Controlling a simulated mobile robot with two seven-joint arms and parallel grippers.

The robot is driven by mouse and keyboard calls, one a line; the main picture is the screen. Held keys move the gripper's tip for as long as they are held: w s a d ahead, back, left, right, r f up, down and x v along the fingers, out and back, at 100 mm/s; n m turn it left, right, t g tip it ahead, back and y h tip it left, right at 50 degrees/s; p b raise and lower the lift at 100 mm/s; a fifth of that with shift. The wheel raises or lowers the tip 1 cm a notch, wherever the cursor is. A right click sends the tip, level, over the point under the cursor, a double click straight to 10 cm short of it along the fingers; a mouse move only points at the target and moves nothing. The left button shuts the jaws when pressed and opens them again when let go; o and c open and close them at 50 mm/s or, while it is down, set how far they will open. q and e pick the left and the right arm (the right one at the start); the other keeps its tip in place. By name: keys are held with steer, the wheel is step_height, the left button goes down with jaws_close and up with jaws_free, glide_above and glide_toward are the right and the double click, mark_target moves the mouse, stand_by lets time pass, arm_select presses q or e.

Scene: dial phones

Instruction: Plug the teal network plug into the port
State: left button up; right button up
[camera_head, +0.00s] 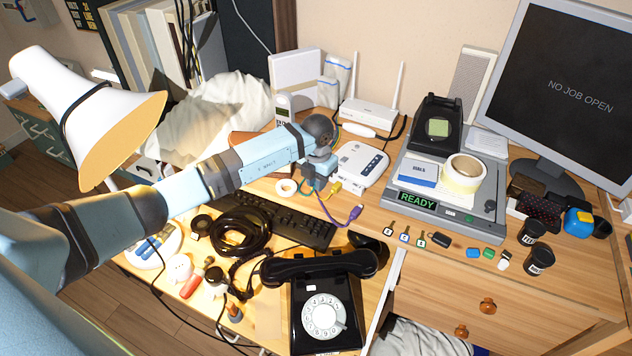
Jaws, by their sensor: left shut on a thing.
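My left arm reaches in from the left, and my left gripper (318,178) points down just left of the small white network box (362,163). The gripper is shut on the teal network plug, which is mostly hidden by the fingers. A bit of teal cable (307,187) shows beside them. The port is on the white box, whose near left side faces the gripper; the opening is too small to make out. My right gripper is not in view.
A white router with antennas (368,114) stands behind the box. A grey machine (452,200) with a tape roll (463,172) is to the right.

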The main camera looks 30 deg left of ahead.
arm_select(q)
steer(key=shift+w+d+b, duration=0.15)
steer(key=shift+w+b, duration=0.3)
steer(key=shift+w, duration=0.3)
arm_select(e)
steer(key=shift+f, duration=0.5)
arm_select(q)
steer(key=o, duration=0.8)
steer(key=shift+r, duration=0.25)
step_height(320, 180, up, 3)
steer(key=shift+w+r, duration=0.1)
steer(key=shift+r, duration=0.1)
step_height(320, 180, up, 10)
steer(key=shift+p, duration=0.4)
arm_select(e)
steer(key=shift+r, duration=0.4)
